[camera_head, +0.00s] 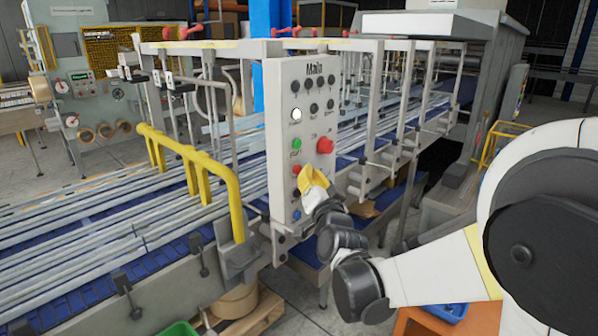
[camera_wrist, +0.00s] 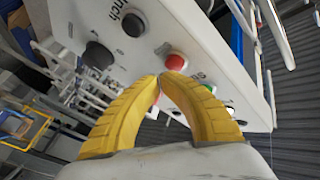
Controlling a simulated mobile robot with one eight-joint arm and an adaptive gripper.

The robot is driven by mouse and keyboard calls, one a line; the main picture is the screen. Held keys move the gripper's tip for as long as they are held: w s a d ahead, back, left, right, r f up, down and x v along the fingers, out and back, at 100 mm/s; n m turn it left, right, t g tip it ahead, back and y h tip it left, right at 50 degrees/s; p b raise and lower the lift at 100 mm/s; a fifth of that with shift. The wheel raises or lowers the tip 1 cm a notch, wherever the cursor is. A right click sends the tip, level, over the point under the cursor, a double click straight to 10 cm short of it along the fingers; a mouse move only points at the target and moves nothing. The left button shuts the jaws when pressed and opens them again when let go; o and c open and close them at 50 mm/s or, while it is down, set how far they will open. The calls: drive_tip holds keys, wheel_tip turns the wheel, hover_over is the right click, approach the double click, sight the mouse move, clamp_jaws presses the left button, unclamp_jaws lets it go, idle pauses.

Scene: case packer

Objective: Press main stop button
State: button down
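The grey-white control panel (camera_head: 309,85) headed "Main" stands upright on the conveyor frame. It bears a large red mushroom button (camera_head: 325,145), a green button (camera_head: 296,144) and a smaller red button (camera_head: 296,169) on its lower half. The labels beside them are too small to read, so I cannot tell which is the main stop. My gripper (camera_head: 306,169) is in front of the panel's lower part, beside the smaller red button. In the wrist view, my yellow fingertips (camera_wrist: 160,77) meet with nothing held, just short of a red button (camera_wrist: 175,63). Contact is not clear.
Other buttons sit close by: a blue one (camera_head: 296,215), a white one (camera_head: 296,114) and, in the wrist view, a black one (camera_wrist: 133,25) beside an "Inch" label. A yellow rail (camera_head: 190,165) stands left of the panel. The conveyor (camera_head: 90,235) runs behind.

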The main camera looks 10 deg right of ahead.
drive_tip(key=shift+s+d, duration=0.1)
idle(0.3)
drive_tip(key=shift+s+d, duration=0.75)
drive_tip(key=shift+s, duration=0.3)
drive_tip(key=shift+s+d, duration=0.7)
drive_tip(key=shift+s, duration=0.3)
drive_tip(key=shift+f, duration=0.1)
